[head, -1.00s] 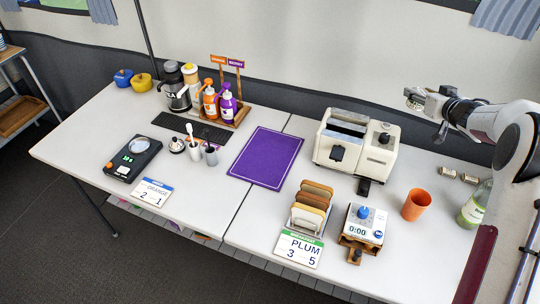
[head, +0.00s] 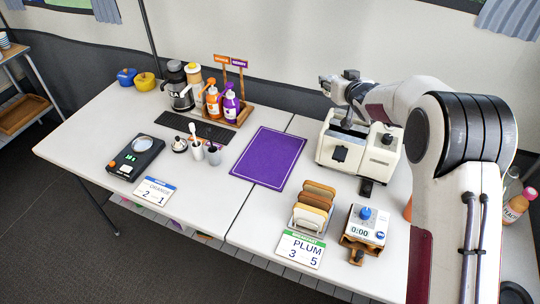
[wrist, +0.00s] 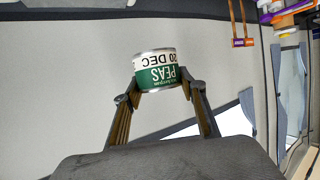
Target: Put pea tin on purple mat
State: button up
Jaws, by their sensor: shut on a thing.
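The pea tin (wrist: 155,68) shows in the wrist view, with a green label reading PEAS and a white band with a date; it looks upside down there. My gripper (wrist: 160,88) is shut on it, one finger on each side. In the head view my gripper (head: 325,84) is up behind the toaster, and the tin is too small or hidden to make out. The purple mat (head: 268,158) lies flat and bare in the middle of the table, left of and below my gripper.
The white toaster (head: 350,155) stands right of the mat. A toast rack (head: 313,205) and a timer (head: 365,225) are in front. A wooden caddy with orange (head: 212,103) and purple bottles (head: 231,105) stands behind left. Bottles (head: 518,205) at the right are partly covered by my arm.

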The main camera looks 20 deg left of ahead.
jog(key=s+a+f+n, duration=0.1)
jog(key=s+a+f, duration=0.1)
jog(key=s+a, duration=1.2)
jog(key=y, duration=0.1)
send_over(270, 155)
notch_tip(270, 155, down, 11)
jog(key=shift+g, duration=0.3)
jog(key=shift+f, duration=3.15)
jog(key=shift+f, duration=1.85)
jog(key=shift+f, duration=0.1)
